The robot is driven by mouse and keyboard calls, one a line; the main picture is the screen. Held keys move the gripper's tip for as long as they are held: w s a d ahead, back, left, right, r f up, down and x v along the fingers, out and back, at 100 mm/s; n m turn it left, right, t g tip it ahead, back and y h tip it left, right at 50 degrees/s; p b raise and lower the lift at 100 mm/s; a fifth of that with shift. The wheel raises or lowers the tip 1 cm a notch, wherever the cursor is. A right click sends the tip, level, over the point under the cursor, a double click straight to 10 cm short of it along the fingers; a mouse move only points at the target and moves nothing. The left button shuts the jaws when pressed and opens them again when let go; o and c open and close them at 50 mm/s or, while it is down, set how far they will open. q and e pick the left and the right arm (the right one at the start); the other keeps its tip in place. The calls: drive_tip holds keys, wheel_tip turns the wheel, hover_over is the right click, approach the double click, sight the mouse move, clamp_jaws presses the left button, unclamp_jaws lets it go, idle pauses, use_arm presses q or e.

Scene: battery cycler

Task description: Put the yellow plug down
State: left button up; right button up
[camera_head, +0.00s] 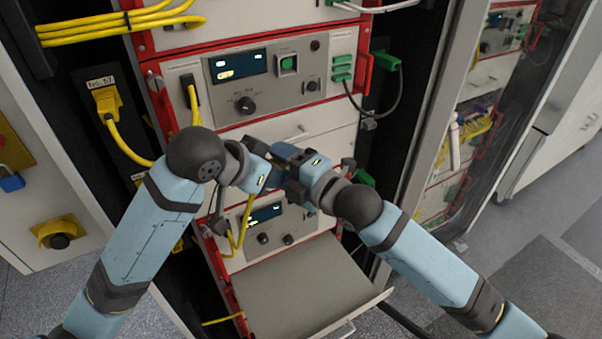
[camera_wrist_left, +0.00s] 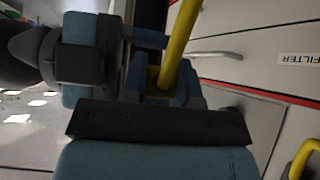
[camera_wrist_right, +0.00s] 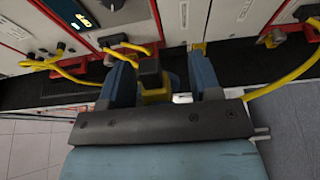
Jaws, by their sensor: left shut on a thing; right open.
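My left gripper (camera_head: 272,172) is shut in front of the rack. In the left wrist view it is shut on the yellow plug (camera_wrist_left: 154,80), mostly hidden by the fingers, with a thick yellow cable (camera_wrist_left: 181,40) running up from it. My right gripper (camera_head: 293,172) is close beside the left one, and the two overlap in the head view. In the right wrist view its fingers (camera_wrist_right: 162,82) stand apart, with a dark piece with a yellow part (camera_wrist_right: 152,78) between them. Whether they touch it I cannot tell.
A grey drawer or shelf (camera_head: 305,287) is pulled out below the grippers. A yellow plug (camera_head: 106,100) sits in the side socket. Yellow cables hang below my left gripper (camera_head: 243,225).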

drive_tip(key=shift+w+a, duration=0.3)
drive_tip(key=shift+a, duration=0.1)
drive_tip(key=c, duration=1)
drive_tip(key=o, duration=1)
